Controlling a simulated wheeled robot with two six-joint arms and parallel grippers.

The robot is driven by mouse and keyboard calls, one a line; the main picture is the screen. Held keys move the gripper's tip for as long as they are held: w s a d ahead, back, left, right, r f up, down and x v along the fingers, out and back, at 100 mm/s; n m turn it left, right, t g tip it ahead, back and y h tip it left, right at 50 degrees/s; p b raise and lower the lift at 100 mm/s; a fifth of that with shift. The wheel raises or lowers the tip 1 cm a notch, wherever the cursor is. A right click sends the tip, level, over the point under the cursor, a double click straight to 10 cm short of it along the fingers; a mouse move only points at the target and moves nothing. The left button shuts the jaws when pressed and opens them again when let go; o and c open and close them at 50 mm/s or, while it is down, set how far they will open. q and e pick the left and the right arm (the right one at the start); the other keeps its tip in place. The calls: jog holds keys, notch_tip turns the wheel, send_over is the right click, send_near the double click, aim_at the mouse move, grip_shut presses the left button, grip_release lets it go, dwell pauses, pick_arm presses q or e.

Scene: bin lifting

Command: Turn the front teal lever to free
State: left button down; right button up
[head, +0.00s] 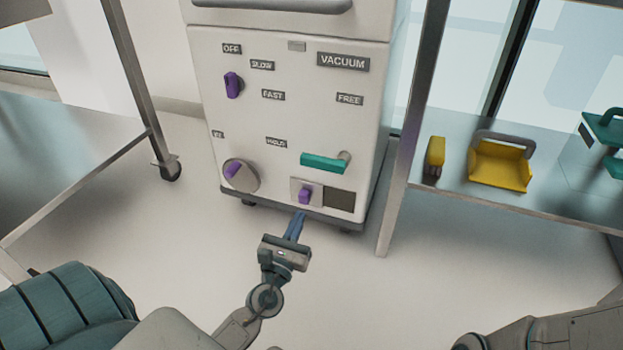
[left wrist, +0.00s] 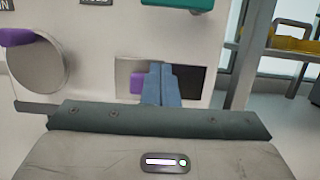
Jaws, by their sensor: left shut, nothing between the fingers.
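The teal lever (head: 324,163) sits on the front of a white cabinet, below the FREE label (head: 349,99). Its handle points left from a grey pivot at its right end, nearly level. In the left wrist view the lever (left wrist: 180,4) shows only partly at the top edge. My left gripper (head: 299,216) is below the lever, in front of the cabinet's lower edge, apart from the lever. Its blue fingers (left wrist: 161,84) are shut with nothing between them; in the wrist view they overlap the small purple switch's plate. My right gripper is not in view.
The white cabinet (head: 290,130) also carries a purple knob (head: 233,85), a round dial (head: 241,175) and a purple switch (head: 304,196). A shelf at right holds a yellow bin (head: 500,165) and teal items (head: 605,130). A table (head: 70,150) stands at left. Floor between is clear.

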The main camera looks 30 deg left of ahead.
aim_at(326, 160)
pick_arm(q)
jog(key=shift+w, duration=0.1)
jog(key=w+a+r+p, duration=0.2)
jog(key=w+r, duration=0.4)
jog(key=w, duration=0.3)
jog(key=shift+a+r+p, duration=0.15)
jog(key=shift+r+p, duration=0.05)
jog(key=shift+p, duration=0.1)
jog(key=shift+w, duration=0.1)
jog(key=shift+a+r+m+p, duration=0.1)
jog(key=shift+r+m+p, duration=0.1)
jog(key=shift+m+p, duration=0.2)
